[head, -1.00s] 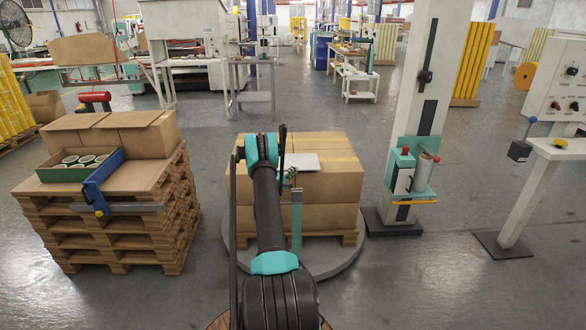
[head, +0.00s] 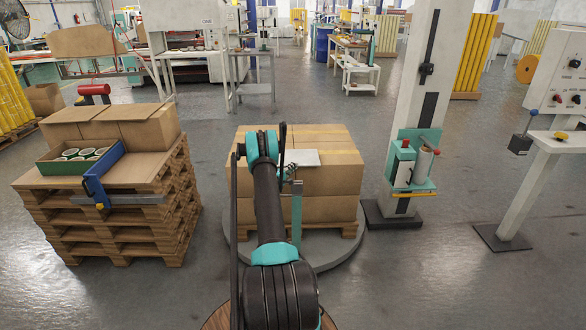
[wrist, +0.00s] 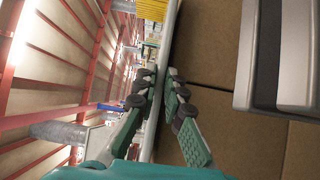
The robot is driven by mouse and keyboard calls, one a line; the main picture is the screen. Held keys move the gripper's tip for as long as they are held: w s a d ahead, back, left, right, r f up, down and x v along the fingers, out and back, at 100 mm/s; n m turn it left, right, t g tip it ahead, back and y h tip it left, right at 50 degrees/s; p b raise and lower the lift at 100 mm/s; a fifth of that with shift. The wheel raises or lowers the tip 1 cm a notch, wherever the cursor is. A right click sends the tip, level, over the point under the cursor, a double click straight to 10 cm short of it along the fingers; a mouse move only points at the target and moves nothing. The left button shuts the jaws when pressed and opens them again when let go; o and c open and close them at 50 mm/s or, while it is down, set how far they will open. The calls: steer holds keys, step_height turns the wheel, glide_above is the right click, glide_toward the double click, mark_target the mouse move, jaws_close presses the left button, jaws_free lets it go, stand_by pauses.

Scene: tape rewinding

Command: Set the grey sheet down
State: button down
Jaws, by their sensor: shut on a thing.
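The grey sheet (head: 303,158) is a small, pale, flat piece, seen in the head view over the stacked cardboard boxes (head: 335,180). In the wrist view the sheet (wrist: 168,48) shows nearly edge-on as a light strip. My gripper (wrist: 160,85) is shut on it, one finger on each side. In the head view my gripper (head: 289,174) is small and partly covered by my arm, at the sheet's near left edge. I cannot tell whether the sheet touches the box tops.
The boxes stand on a pallet on a round grey turntable (head: 345,250). A white column with a teal carriage (head: 412,170) stands close on the right. A pallet stack (head: 110,220) with boxes and a green tray is on the left. Floor between is clear.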

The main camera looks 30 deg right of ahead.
steer(key=shift+f, duration=0.4)
steer(key=c, duration=1.5)
jaws_free()
steer(key=shift+c, duration=0.2)
